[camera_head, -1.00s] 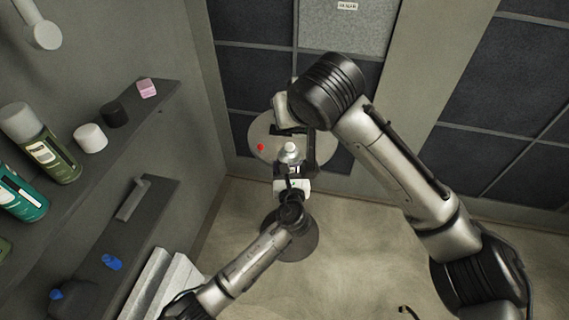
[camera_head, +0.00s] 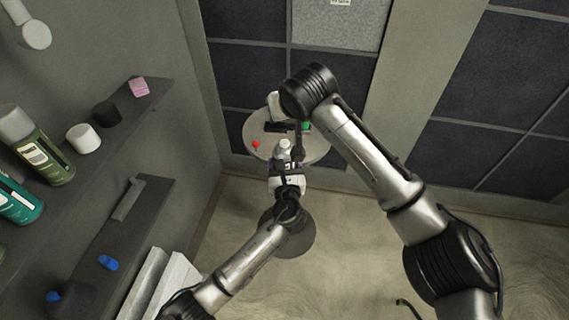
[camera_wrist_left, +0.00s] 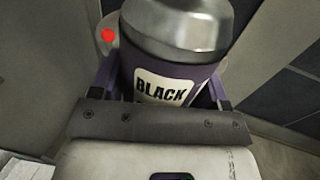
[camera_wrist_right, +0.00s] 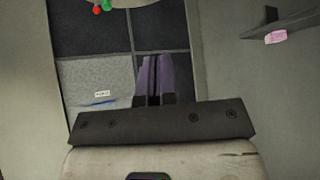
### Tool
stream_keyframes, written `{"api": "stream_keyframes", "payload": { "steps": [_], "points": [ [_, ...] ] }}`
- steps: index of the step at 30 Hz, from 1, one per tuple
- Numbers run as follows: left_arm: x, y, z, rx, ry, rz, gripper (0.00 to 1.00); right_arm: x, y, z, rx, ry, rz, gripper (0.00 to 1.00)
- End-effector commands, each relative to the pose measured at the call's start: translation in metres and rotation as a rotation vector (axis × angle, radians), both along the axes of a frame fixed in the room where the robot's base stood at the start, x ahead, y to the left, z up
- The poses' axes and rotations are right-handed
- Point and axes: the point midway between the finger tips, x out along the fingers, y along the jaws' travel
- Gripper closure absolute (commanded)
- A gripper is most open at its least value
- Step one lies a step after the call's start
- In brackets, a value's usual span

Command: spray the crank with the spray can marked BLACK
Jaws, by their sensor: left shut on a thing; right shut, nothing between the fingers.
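My left gripper (camera_head: 287,166) is shut around the spray can, and its label reads BLACK in the left wrist view (camera_wrist_left: 160,88). The can is dark purple with a silver top, which shows in the head view (camera_head: 284,146) at the near edge of a round grey table (camera_head: 254,131). A dark bar-like piece (camera_head: 272,127) lies on this table behind the can; it may be the crank, but it is too small to be sure. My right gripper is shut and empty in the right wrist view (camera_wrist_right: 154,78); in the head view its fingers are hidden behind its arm.
A red knob (camera_head: 256,144) and a green piece (camera_head: 306,126) are on the round table. At left, a wall shelf holds a green can (camera_head: 45,155), a teal can (camera_head: 18,203), a white cap (camera_head: 83,138), a black cap (camera_head: 107,113) and a pink block (camera_head: 139,87).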

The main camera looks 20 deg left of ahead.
Motion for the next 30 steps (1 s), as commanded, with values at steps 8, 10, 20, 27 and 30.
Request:
{"api": "stream_keyframes", "payload": {
  "steps": [8,10,20,27,30],
  "points": [
    [0.000,0.000,0.001,0.000,-0.002,0.000,0.59,0.000,-0.001,-0.015,-0.006,-0.004,0.008,1.00],
    [0.000,0.000,0.001,0.000,-0.002,0.000,0.59,0.000,-0.001,-0.022,-0.007,-0.004,0.008,1.00],
    [0.000,0.000,0.001,0.000,-0.002,0.000,0.59,0.000,0.000,-0.055,-0.005,-0.002,0.009,1.00],
    [0.000,0.000,0.001,0.000,-0.002,0.000,0.59,0.000,0.000,-0.065,-0.005,-0.005,0.009,1.00],
    [0.000,0.000,0.001,0.000,-0.002,0.000,0.59,0.000,0.000,-0.065,-0.005,-0.005,0.008,1.00]
  ]
}}
